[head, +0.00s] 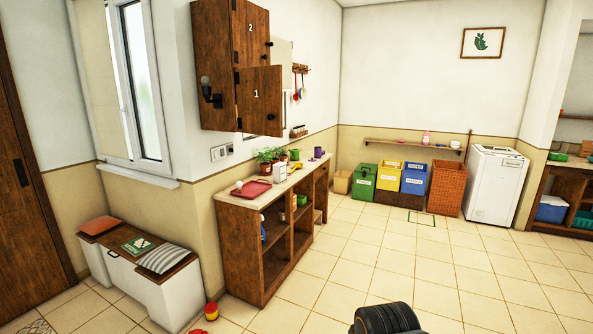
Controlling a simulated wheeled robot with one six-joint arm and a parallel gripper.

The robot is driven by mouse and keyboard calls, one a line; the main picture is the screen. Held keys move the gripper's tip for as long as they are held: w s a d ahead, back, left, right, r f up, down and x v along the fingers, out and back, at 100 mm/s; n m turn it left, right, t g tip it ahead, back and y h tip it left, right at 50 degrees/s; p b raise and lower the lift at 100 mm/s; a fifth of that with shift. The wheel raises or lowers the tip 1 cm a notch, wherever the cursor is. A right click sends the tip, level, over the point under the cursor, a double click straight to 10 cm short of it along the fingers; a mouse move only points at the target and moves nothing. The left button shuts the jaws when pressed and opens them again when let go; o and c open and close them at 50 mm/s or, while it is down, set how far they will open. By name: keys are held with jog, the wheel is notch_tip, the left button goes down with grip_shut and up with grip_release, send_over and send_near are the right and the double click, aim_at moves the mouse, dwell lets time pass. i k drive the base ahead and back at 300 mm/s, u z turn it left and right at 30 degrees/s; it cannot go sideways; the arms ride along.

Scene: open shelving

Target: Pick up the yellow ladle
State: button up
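I cannot make out a yellow ladle for certain in the head view. Small utensils (297,88) hang from a wooden wall rack (301,68) beyond the wall cabinet; one looks red and one bluish, and they are too small to tell apart well. A dark rounded part of my own arm shows at the bottom edge. My gripper's fingers are not in view.
An open shelf unit (238,222) holds a red tray (251,190) and plants (268,156). The wall cabinet's (215,60) lower door (259,101) stands open. A red-yellow object (211,311) lies near the bench (165,296). Bins (388,176) and a white appliance (492,185) stand behind clear floor.

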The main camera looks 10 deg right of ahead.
aim_at(298, 165)
jog(key=z, duration=0.55)
jog(key=i, duration=2)
jog(key=z, duration=0.5)
jog(key=i, duration=2.3)
jog(key=u, duration=0.3)
jog(key=i, duration=1.2)
jog(key=u, duration=1.85)
jog(key=i, duration=1)
jog(key=u, duration=0.95)
jog(key=i, duration=0.2)
jog(key=u, duration=0.2)
